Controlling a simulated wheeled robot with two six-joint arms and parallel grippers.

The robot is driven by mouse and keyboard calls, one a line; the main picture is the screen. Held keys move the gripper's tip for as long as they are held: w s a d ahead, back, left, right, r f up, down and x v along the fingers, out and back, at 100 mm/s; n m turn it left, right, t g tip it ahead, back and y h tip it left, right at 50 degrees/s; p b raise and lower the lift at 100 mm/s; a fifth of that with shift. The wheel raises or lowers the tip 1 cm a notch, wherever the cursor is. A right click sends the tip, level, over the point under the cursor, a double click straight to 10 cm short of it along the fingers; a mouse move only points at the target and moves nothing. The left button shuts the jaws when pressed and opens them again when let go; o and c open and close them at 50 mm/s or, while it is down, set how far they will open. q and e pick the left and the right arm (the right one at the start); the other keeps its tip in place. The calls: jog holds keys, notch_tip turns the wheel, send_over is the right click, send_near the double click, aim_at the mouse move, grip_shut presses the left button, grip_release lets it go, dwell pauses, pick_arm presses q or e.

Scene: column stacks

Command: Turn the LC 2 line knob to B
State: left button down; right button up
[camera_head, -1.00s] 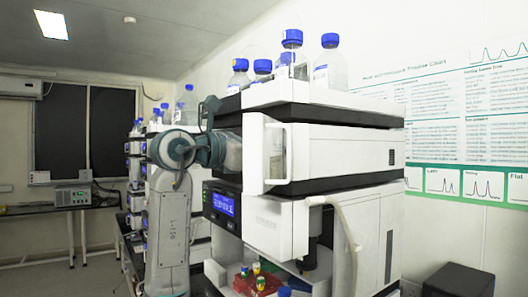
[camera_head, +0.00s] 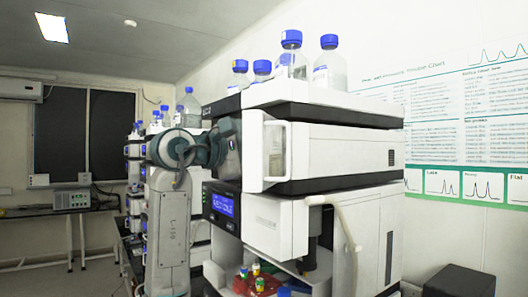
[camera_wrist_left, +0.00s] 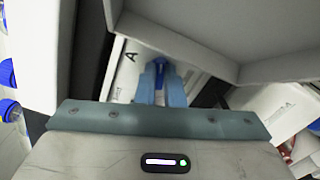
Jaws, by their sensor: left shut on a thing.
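In the left wrist view, a dark blue knob (camera_wrist_left: 160,68) sits on a pale panel (camera_wrist_left: 121,77) inside a recess of the instrument. A black letter A is printed on the panel, left of the knob. My left gripper (camera_wrist_left: 161,75) is shut on the knob, one light-blue finger on each side. A letter B is not visible, and the knob's pointing direction is hard to tell. In the head view, my left arm reaches to the front of the instrument stack (camera_head: 338,151); its fingers and the knob are hidden there. My right gripper is not in view.
Several blue-capped bottles (camera_head: 291,65) stand on top of the stack. A blue-lit display (camera_head: 223,205) is below my left wrist. Small capped vials (camera_head: 256,270) stand low in front. A pale hose (camera_head: 346,232) hangs at the stack's right. White housing surrounds the knob closely.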

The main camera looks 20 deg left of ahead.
pick_arm(q)
jog(key=m, duration=0.3)
jog(key=shift+f, duration=0.1)
jog(key=shift+m, duration=0.4)
jog(key=shift+f, duration=0.1)
jog(key=c, duration=1.5)
grip_release()
jog(key=shift+c, duration=0.2)
jog(key=shift+s, duration=0.1)
